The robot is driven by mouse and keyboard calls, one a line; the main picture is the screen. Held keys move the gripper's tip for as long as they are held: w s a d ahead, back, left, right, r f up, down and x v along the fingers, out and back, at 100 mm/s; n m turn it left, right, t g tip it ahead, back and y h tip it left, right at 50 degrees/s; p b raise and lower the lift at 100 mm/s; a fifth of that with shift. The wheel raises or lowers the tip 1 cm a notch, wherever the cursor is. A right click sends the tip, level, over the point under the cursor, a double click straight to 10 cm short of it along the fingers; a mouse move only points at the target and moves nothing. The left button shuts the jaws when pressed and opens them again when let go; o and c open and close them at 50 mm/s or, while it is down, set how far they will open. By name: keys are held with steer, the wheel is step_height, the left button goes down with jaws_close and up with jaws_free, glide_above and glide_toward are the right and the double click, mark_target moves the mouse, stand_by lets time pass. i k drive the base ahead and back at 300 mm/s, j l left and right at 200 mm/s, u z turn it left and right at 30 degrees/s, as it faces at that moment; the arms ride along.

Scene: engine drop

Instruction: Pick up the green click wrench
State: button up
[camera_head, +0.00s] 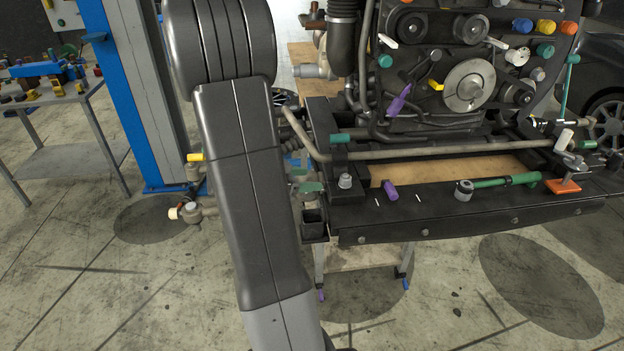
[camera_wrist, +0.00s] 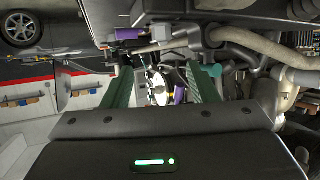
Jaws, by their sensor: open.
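The green click wrench (camera_head: 508,180) lies on the black front beam of the engine stand in the head view, right of centre. Its green handle points right and its round metal head (camera_head: 464,190) is at the left end. My gripper (camera_wrist: 163,75) shows in the wrist view with its two green fingers spread apart, open, and no wrench held between them. In the head view my arm fills the left centre and hides most or all of the gripper, which is well left of the wrench. I cannot pick out the wrench in the wrist view.
The engine (camera_head: 435,75) stands behind the beam, with pipes and coloured knobs. A purple-handled piece (camera_head: 390,190) and an orange-based clamp (camera_head: 563,186) flank the wrench on the beam. A blue post (camera_head: 120,90) and a side table (camera_head: 70,155) stand left. Floor in front is clear.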

mark_target(463, 191)
steer(key=z, duration=1.65)
